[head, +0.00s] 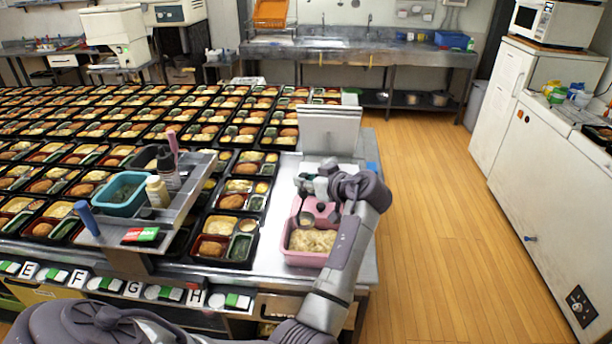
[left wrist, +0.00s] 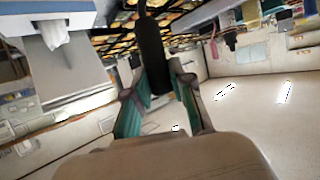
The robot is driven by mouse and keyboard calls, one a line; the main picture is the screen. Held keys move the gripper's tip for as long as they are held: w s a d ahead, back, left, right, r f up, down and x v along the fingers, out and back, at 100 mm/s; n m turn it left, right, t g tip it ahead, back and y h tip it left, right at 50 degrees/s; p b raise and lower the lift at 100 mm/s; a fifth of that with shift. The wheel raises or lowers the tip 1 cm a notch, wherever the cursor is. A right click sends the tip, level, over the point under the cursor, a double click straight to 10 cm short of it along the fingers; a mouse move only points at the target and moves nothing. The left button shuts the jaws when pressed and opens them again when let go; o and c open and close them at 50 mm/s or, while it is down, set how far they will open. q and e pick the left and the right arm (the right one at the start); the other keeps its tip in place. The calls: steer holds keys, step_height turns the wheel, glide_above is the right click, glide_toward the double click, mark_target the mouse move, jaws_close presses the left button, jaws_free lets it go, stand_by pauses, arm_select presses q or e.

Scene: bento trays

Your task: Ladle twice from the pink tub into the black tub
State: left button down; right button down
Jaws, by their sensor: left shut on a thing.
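The pink tub (head: 304,259) stands near the right end of the metal table in the head view, with pale shredded food in it. My left gripper (head: 319,211) is just above its far part, coming over the right side. In the left wrist view the two teal-lined fingers (left wrist: 157,103) are shut on a dark handle (left wrist: 150,55), which looks like the ladle's. A small round piece (head: 306,218), perhaps the ladle's bowl, shows at the tub's far part. I cannot make out the black tub for certain. My right gripper is not in view.
Many filled black bento trays (head: 239,241) cover the table to the left. A raised metal shelf (head: 187,209) holds a teal tub (head: 121,194) and bottles. A white upright panel (head: 329,130) stands behind the pink tub. The wooden floor at right is clear.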

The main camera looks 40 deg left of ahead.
arm_select(q)
step_height(320, 180, down, 10)
steer(key=b, duration=0.7)
steer(key=shift+r+b, duration=0.2)
steer(key=shift+b, duration=0.1)
stand_by(0.4)
steer(key=shift+r, duration=0.1)
steer(key=shift+r+p, duration=3.25)
steer(key=shift+r, duration=2.25)
